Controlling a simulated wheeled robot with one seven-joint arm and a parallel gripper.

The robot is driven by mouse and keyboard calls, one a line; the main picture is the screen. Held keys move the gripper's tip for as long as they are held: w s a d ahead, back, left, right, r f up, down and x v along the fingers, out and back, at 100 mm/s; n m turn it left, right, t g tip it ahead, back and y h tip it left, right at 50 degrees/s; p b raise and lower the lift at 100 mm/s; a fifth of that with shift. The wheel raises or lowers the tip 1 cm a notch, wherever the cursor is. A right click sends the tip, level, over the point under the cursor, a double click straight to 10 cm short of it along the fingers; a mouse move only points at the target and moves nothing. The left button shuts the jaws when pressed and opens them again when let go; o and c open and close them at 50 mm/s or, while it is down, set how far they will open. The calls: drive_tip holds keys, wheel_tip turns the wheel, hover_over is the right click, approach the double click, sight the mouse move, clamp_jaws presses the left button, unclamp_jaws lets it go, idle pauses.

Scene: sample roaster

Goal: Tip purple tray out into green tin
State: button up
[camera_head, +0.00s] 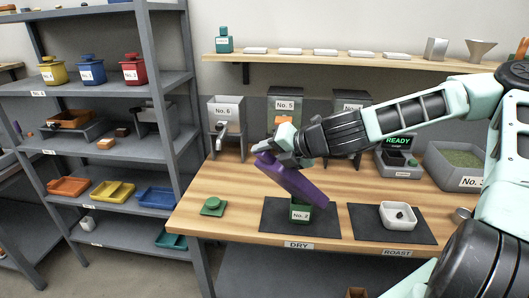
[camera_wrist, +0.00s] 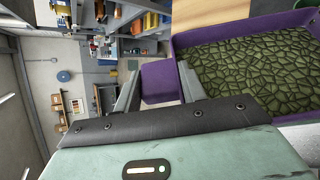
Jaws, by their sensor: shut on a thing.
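The purple tray (camera_head: 294,182) is tilted steeply in the head view, its lower end just above the green tin. The green tin (camera_head: 300,212), labelled No. 2, stands on the dark mat marked DRY. My gripper (camera_head: 266,156) is shut on the tray's upper end. In the wrist view my gripper (camera_wrist: 160,92) holds the purple tray (camera_wrist: 158,82) by its end tab. Green beans (camera_wrist: 250,65) cover the tray floor there. The tray hides part of the tin, and whether beans are in the tin cannot be seen.
A green lid (camera_head: 213,206) lies on the bench left of the mat. A white dish (camera_head: 398,215) with dark contents stands on the ROAST mat. Hoppers No. 6 (camera_head: 226,114) and No. 5 (camera_head: 285,105) stand behind. A bin of green beans (camera_head: 462,160) is at right.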

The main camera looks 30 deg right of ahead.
drive_tip(key=w+d+m+y+p, duration=0.3)
drive_tip(key=w+d+m+p, duration=0.1)
drive_tip(key=d+p, duration=0.4)
drive_tip(key=w+d+m+y+p, duration=0.4)
drive_tip(key=d+p, duration=0.5)
drive_tip(key=d, duration=0.4)
drive_tip(key=shift+w+d+y, duration=0.25)
drive_tip(key=shift+w+y, duration=0.05)
drive_tip(key=shift+w, duration=0.05)
idle(2.1)
drive_tip(key=shift+r, duration=0.2)
idle(1.2)
drive_tip(key=shift+r+p, duration=1.4)
drive_tip(key=shift+r, duration=0.05)
